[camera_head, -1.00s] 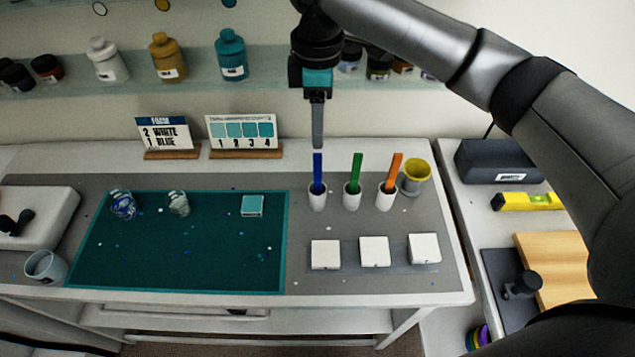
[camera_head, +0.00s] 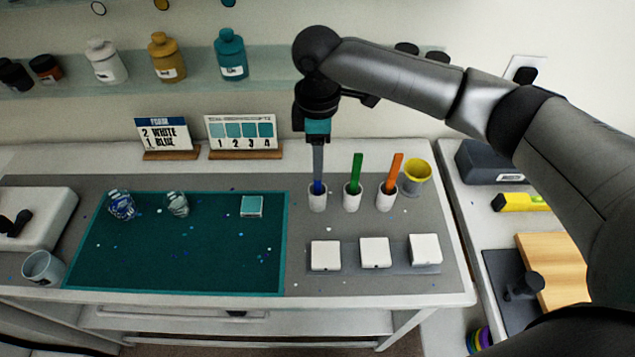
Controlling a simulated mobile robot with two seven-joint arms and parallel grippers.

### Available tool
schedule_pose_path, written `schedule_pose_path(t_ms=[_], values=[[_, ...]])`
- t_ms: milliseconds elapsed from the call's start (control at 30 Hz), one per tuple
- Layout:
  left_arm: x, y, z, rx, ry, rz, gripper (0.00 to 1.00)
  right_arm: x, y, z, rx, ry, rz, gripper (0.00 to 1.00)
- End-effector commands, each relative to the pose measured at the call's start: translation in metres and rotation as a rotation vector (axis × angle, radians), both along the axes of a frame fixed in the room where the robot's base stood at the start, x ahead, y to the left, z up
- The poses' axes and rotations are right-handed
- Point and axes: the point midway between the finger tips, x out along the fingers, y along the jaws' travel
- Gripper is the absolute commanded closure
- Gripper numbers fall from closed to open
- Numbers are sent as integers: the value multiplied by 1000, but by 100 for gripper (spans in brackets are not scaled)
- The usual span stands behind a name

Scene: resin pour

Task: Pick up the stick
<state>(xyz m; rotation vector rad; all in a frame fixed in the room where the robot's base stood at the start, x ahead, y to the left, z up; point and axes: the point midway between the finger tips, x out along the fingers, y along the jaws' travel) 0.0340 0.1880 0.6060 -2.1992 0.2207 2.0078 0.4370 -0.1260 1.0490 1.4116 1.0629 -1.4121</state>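Three sticks stand upright in small white cups on the grey mat: a blue stick (camera_head: 318,187), a green stick (camera_head: 356,170) and an orange stick (camera_head: 393,172). My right gripper (camera_head: 318,175) points straight down at the blue stick in the left cup (camera_head: 317,202). Its fingers cover the upper part of the blue stick, and only a short blue piece shows just above the cup rim. The fingers are seen edge-on, so I cannot tell whether they are apart or closed on it. My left gripper is not in view.
A yellow cup (camera_head: 416,175) stands right of the sticks. White blocks (camera_head: 374,251) sit in front of them. Two small cups and a teal tile (camera_head: 251,206) are on the teal mat (camera_head: 180,260). Cards (camera_head: 243,135) stand behind, below a bottle shelf (camera_head: 270,72).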

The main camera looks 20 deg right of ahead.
Motion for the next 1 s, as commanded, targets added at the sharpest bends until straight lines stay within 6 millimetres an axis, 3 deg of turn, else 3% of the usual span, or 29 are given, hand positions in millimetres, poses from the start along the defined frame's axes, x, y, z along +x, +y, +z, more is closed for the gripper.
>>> schedule_pose_path(t_ms=[33, 367, 1000], values=[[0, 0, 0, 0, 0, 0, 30, 0, 0, 0, 0, 0, 0, 64], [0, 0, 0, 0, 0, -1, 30, 0, 0, 1, 0, -1, 0, 100], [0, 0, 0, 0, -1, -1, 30, 0, 0, 1, 1, -1, 0, 100]])
